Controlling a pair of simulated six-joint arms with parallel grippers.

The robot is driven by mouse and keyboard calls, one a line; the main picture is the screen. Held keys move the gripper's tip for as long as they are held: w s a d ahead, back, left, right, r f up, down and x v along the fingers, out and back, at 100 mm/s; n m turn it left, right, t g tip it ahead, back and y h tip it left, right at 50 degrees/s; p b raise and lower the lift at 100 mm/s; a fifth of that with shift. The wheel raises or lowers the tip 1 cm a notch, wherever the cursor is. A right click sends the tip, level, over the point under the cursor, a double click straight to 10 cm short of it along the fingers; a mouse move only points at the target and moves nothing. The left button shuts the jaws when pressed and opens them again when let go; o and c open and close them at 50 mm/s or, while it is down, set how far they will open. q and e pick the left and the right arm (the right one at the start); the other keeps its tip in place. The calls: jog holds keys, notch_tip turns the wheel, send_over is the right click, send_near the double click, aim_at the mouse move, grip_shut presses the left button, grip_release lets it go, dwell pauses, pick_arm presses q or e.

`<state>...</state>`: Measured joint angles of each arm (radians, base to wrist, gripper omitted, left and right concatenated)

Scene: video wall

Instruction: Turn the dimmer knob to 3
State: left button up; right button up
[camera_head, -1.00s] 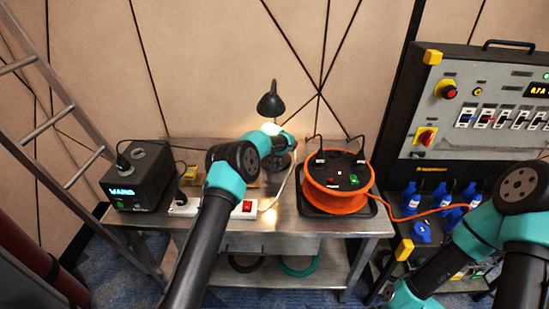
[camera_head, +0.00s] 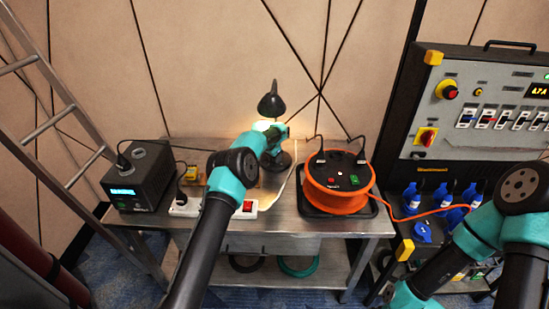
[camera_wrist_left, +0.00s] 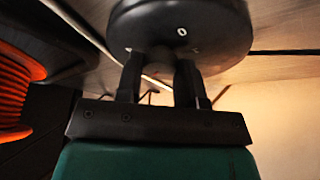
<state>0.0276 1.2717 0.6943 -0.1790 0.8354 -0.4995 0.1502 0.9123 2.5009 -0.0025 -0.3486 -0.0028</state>
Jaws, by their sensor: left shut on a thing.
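The black desk lamp stands at the back of the metal bench in the head view, its shade (camera_head: 271,104) lit underneath and its round base (camera_head: 283,161) partly behind my left arm. In the left wrist view, the dark base (camera_wrist_left: 215,22) carries a white 0 and other small white marks. My left gripper (camera_wrist_left: 158,70) is shut on a small dark round knob (camera_wrist_left: 157,56) at the base, one finger on each side. The fingers hide part of the dial, and I cannot read the knob's setting. My right arm is at the lower right; its gripper is out of view.
An orange cable reel (camera_head: 337,185) stands right of the lamp and shows at the left wrist view's edge. A white power strip (camera_head: 250,209) and a black box with a lit display (camera_head: 122,191) are left. A breaker panel (camera_head: 490,75) stands far right.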

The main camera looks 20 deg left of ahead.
dwell(0.3)
pick_arm(q)
jog(key=o, duration=0.9)
jog(key=shift+r, duration=0.15)
jog(key=shift+s+a+r, duration=0.15)
jog(key=shift+s+r, duration=0.05)
jog(key=shift+r, duration=0.3)
jog(key=shift+s+a+f, duration=0.1)
jog(key=shift+s+a, duration=0.9)
jog(key=shift+s, duration=0.7)
jog(key=shift+s+a+r, duration=0.1)
jog(key=shift+s+a, duration=0.95)
jog(key=shift+s, duration=0.7)
jog(key=shift+s+a+f, duration=0.1)
jog(key=shift+s+a, duration=0.9)
jog(key=shift+s, duration=0.7)
jog(key=shift+d, duration=0.1)
